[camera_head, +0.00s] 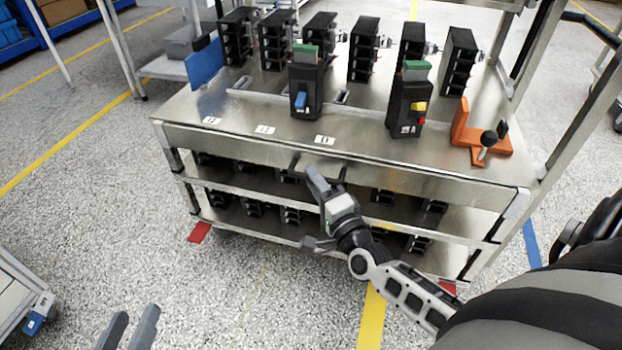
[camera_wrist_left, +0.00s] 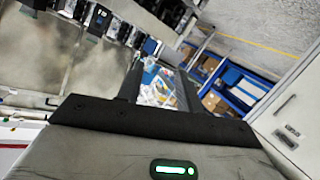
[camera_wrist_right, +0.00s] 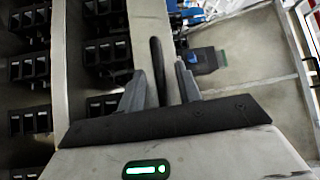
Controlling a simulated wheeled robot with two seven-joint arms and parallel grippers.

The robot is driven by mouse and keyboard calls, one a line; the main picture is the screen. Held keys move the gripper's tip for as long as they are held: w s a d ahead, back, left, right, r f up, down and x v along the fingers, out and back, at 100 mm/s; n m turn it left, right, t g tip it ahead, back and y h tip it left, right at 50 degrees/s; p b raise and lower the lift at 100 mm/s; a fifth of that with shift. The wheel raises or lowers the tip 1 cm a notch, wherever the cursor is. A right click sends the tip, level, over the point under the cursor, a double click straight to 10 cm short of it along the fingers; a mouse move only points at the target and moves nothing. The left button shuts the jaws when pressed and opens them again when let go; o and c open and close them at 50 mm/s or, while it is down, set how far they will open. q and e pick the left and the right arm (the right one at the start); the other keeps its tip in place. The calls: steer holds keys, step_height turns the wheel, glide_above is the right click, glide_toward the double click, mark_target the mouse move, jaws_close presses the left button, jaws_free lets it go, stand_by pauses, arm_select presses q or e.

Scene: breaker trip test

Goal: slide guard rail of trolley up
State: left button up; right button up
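The trolley (camera_head: 410,160) has a steel top and a long steel front panel (camera_head: 240,147), which looks like the guard rail, along its front edge. The panel is low, roughly level with the top. A dark handle (camera_wrist_right: 157,68) on the panel shows in the right wrist view. My right gripper (camera_head: 309,208) is at the middle of the trolley's front; its fingers are apart (camera_wrist_right: 162,85), with the handle between them and gaps visible. I cannot tell whether either finger touches it. My left gripper (camera_head: 128,330) is open and empty over the floor, away from the trolley.
Two breakers with green tops (camera_head: 305,85) (camera_head: 408,100) and an orange fixture (camera_head: 480,138) stand on the trolley top, with several black breakers behind. Lower shelves (camera_head: 270,187) hold more breakers. Another cart (camera_head: 20,295) is at lower left. Floor left of the trolley is clear.

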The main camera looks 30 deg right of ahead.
mark_target(311, 152)
steer(key=shift+w+d+r, duration=0.1)
steer(key=shift+w+r, duration=0.05)
steer(key=shift+w, duration=0.95)
arm_select(q)
steer(key=shift+r, duration=0.1)
steer(key=shift+d, duration=0.1)
arm_select(e)
jaws_close()
arm_select(q)
steer(key=shift+r, duration=0.2)
arm_select(e)
steer(key=shift+r, duration=0.1)
